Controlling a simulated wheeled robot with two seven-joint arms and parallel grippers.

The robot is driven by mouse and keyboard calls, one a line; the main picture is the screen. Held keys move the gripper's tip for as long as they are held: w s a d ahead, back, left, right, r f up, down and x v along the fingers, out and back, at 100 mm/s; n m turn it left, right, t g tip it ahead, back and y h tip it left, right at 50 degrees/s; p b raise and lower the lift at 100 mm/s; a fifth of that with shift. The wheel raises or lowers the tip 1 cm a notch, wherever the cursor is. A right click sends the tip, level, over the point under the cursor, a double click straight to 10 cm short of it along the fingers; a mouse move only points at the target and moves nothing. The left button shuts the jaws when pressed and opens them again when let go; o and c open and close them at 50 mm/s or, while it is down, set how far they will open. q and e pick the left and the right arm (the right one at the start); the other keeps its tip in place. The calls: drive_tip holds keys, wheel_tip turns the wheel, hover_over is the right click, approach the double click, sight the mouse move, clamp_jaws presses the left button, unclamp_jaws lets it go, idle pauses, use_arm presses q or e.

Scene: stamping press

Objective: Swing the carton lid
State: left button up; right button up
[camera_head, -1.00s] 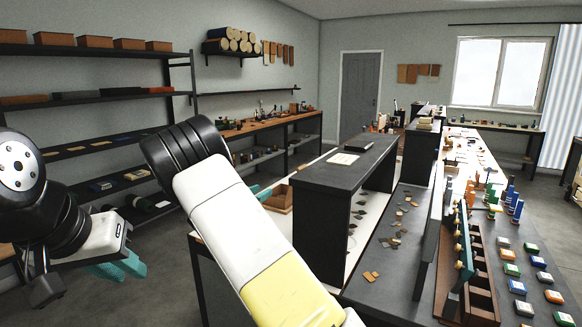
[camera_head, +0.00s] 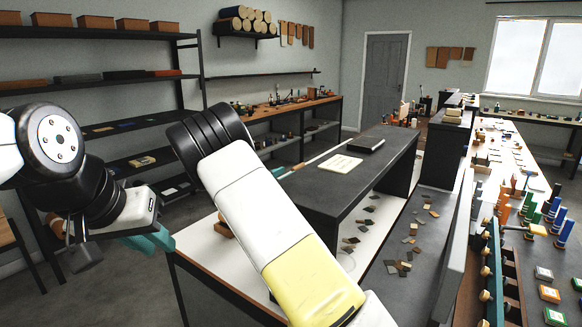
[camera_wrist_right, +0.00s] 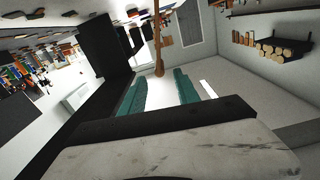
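A small brown box (camera_head: 222,229), which looks like the carton, is on the white tabletop in the head view. My right forearm hides most of it, and its lid cannot be made out. My right gripper (camera_wrist_right: 160,88) shows two teal fingers set apart with nothing between them in the right wrist view. A narrow brown shape (camera_wrist_right: 159,45) lies beyond the fingertips there; I cannot tell if it is part of the carton. In the head view the right gripper is mostly hidden behind its arm. My left gripper (camera_head: 152,241) hangs left of the table, its finger gap unclear.
A black raised shelf (camera_head: 345,185) with a flat dark item and a white sheet stands right of my right arm. Small loose pieces (camera_head: 402,267) lie on the bench beside it. A rack of shelves (camera_head: 110,85) stands at the left wall.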

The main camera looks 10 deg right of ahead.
sight(292, 170)
drive_tip(key=x, duration=0.7)
drive_tip(key=shift+d, duration=0.1)
drive_tip(key=shift+c, duration=0.5)
clamp_jaws()
idle(0.8)
